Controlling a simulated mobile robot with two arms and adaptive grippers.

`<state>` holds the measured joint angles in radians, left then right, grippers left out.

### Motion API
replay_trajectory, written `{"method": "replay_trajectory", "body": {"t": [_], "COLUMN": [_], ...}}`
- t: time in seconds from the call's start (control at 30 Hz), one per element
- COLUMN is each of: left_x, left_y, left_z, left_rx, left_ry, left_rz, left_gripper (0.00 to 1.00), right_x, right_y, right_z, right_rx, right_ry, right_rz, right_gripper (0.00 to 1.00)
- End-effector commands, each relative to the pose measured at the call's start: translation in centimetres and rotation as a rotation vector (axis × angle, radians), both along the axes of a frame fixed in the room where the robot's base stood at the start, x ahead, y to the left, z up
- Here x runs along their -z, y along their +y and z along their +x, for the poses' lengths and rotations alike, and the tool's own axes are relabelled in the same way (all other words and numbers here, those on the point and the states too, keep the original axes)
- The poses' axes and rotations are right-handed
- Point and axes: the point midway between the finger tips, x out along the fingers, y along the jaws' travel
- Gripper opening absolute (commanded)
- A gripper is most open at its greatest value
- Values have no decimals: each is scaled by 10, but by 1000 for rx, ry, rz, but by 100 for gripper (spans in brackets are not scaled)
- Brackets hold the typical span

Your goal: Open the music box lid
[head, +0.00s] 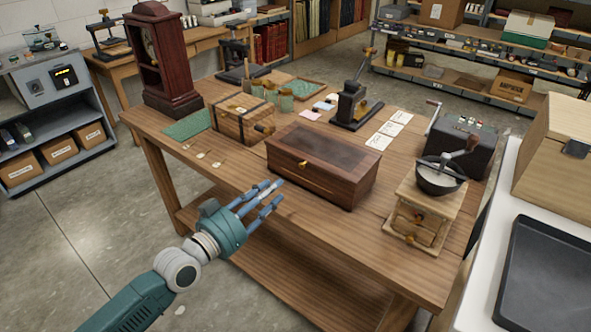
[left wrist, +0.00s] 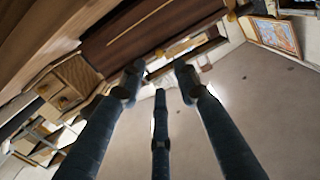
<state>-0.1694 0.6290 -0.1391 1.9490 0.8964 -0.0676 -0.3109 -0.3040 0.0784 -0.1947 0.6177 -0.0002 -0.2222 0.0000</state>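The music box, a long dark wooden box (head: 325,165), sits near the front edge of the wooden table. Its dark-topped lid is shut, and a small brass fitting shows on its front. My left gripper (head: 266,196) is in front of the box's left part, near the table's front edge, apart from the box in the head view. Its fingers are spread and empty. In the left wrist view the open fingers (left wrist: 158,82) point toward a dark brown wooden surface, apparently the box (left wrist: 150,22), seen tilted. My right gripper is not in view.
A wooden coffee grinder (head: 425,205) stands right of the box, a dark machine with a crank (head: 463,146) behind it. A light wooden chest (head: 243,118) stands close at the left. A dark clock case (head: 165,60) is farther left. Bare table (head: 245,180) lies in front.

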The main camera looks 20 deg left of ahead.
Motion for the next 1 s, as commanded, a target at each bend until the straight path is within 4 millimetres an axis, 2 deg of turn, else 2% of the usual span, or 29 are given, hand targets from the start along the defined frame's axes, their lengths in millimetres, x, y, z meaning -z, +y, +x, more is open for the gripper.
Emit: {"method": "replay_trajectory", "body": {"t": [0.27,0.53,0.7,1.0], "left_x": [-3,-1,0,0], "left_y": [-15,-30,-35,-36], "left_z": [43,85,96,98], "left_rx": [-1,-1,0,-1], "left_ry": [-3,-1,-1,1], "left_rz": [-3,-1,0,0], "left_gripper": [32,32,32,32], "right_x": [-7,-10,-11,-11], "right_y": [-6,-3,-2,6], "right_z": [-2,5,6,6], "right_rx": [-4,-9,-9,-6], "right_ry": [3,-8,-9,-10], "right_rz": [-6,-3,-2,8], "right_gripper": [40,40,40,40]}}
